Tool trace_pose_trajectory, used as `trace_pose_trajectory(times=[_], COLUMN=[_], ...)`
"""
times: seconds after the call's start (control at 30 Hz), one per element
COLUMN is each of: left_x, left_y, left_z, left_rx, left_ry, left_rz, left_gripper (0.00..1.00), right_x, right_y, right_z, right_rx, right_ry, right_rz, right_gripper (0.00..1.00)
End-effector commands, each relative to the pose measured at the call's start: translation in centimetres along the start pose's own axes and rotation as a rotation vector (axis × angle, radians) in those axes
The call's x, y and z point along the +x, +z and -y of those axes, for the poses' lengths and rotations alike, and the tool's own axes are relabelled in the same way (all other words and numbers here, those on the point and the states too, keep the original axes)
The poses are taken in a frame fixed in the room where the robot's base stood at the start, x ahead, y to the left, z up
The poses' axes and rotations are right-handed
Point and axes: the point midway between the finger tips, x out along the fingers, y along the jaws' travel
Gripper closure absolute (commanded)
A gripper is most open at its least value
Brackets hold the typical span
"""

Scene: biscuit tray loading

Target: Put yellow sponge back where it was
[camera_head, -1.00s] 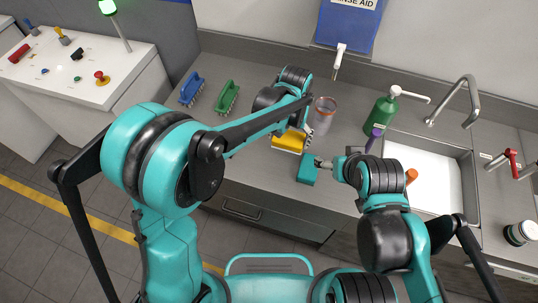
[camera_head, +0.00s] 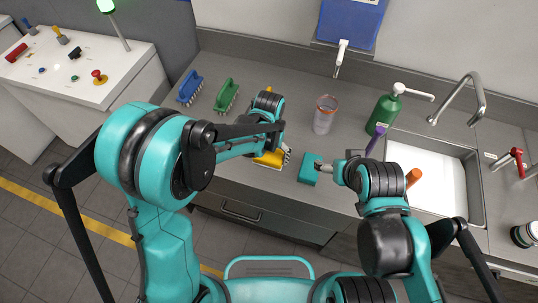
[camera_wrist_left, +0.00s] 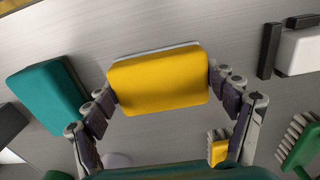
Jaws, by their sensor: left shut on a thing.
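The yellow sponge (camera_head: 268,160) is between the fingers of my left gripper (camera_head: 285,155), over the front part of the grey counter. In the left wrist view, the fingers of the left gripper (camera_wrist_left: 160,95) press on both ends of the yellow sponge (camera_wrist_left: 158,82), and a pale layer shows along its far edge. The teal sponge (camera_head: 308,172) lies just to the right; it also shows in the left wrist view (camera_wrist_left: 45,95). My right gripper (camera_head: 328,168) is beside the teal sponge; its fingers are too small to read.
A blue brush (camera_head: 190,90) and a green brush (camera_head: 227,97) stand at the back left. A clear cup (camera_head: 324,115), a green pump bottle (camera_head: 382,112) and the sink (camera_head: 477,185) are to the right.

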Motion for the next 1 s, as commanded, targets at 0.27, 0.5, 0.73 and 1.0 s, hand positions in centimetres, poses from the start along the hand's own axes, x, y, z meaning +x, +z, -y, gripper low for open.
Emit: trace_pose_trajectory(times=[0.27,0.5,0.73,1.0], left_x=[0.3,0.3,-2.0,-8.1], left_y=[0.0,0.0,0.0,0.0], left_z=[0.0,0.0,0.0,0.0], left_rx=[0.000,0.000,0.000,0.000], left_ry=[0.000,0.000,0.000,0.000], left_rz=[0.000,0.000,0.000,0.000], left_gripper=[0.00,0.00,0.00,0.00], right_x=[0.2,0.2,-0.6,-1.9], right_y=[0.2,0.1,-0.4,-1.4], right_z=[0.0,0.0,0.0,0.0], right_rx=[0.000,0.000,0.000,0.000], right_ry=[0.000,0.000,0.000,0.000], right_rz=[0.000,0.000,0.000,0.000], right_gripper=[0.23,0.23,0.23,0.23])
